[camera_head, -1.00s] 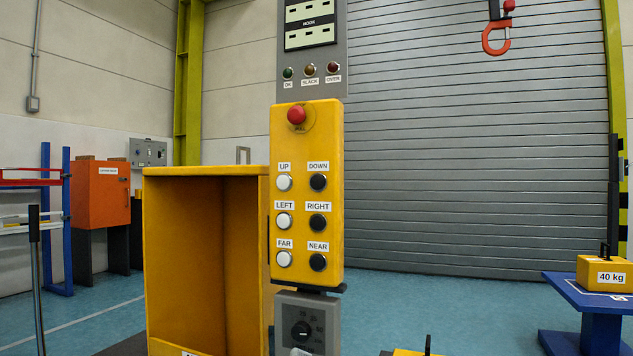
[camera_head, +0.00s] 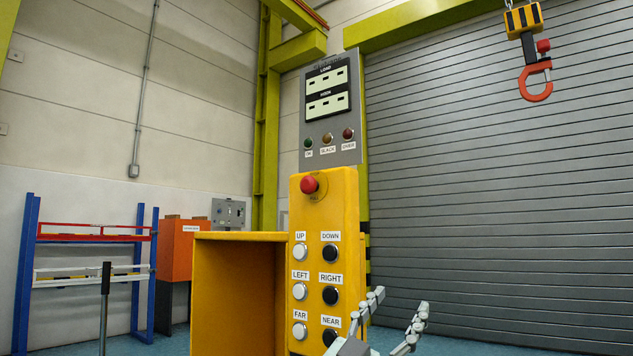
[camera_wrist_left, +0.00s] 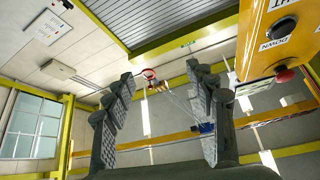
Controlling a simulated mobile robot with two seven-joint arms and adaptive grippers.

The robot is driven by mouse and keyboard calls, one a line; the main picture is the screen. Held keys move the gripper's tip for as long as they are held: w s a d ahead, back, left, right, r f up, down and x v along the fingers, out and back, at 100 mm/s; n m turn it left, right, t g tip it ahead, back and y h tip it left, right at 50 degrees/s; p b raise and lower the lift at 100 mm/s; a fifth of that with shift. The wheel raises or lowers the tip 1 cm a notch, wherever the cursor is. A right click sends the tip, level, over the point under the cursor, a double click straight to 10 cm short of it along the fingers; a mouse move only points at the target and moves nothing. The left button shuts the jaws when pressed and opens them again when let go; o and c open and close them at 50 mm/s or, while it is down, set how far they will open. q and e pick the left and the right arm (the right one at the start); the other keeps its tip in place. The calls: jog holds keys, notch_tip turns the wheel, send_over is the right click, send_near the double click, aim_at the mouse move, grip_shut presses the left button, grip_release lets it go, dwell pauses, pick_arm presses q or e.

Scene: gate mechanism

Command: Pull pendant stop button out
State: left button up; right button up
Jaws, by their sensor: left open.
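The yellow pendant (camera_head: 346,225) stands upright with several labelled white and black buttons. Its red stop button (camera_head: 309,185) sits at the top of the front face. The red button also shows in the left wrist view (camera_wrist_left: 285,74), near the right edge, below the yellow pendant body (camera_wrist_left: 262,35). My left gripper (camera_head: 393,312) is at the bottom of the head view, below and to the right of the stop button and apart from it. Its two fingers are spread with nothing between them, as the left wrist view (camera_wrist_left: 160,120) also shows. My right gripper is not in view.
A grey display panel (camera_head: 331,110) rises behind the pendant. A yellow open-fronted cabinet (camera_head: 212,290) stands to its left. A red hook (camera_head: 536,82) hangs at upper right before the grey shutter (camera_head: 480,190). A blue rack (camera_head: 26,270) stands at far left.

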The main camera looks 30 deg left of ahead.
pick_arm(q)
jog(key=w+a+r+y, duration=0.1)
jog(key=a+r, duration=0.3)
jog(key=w+a+r+n+g+y, duration=0.1)
jog(key=w+a+r, duration=0.1)
jog(key=a+r, duration=0.2)
jog(key=w+a+r+n+g+y+p, duration=0.1)
jog(key=a+r+y, duration=0.1)
jog(key=a+r, duration=0.2)
jog(key=shift+w+a, duration=0.1)
jog(key=shift+w, duration=0.15)
jog(key=g, duration=0.4)
send_near(306, 183)
jog(key=w, duration=0.5)
jog(key=w+p, duration=0.1)
jog(key=w, duration=0.3)
jog(key=shift+d+f, duration=0.2)
jog(key=shift+d, duration=0.05)
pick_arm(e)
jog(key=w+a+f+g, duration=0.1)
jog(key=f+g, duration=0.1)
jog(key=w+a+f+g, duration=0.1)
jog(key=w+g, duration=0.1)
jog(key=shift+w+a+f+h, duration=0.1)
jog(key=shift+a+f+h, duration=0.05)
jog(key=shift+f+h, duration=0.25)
pick_arm(q)
grip_shut()
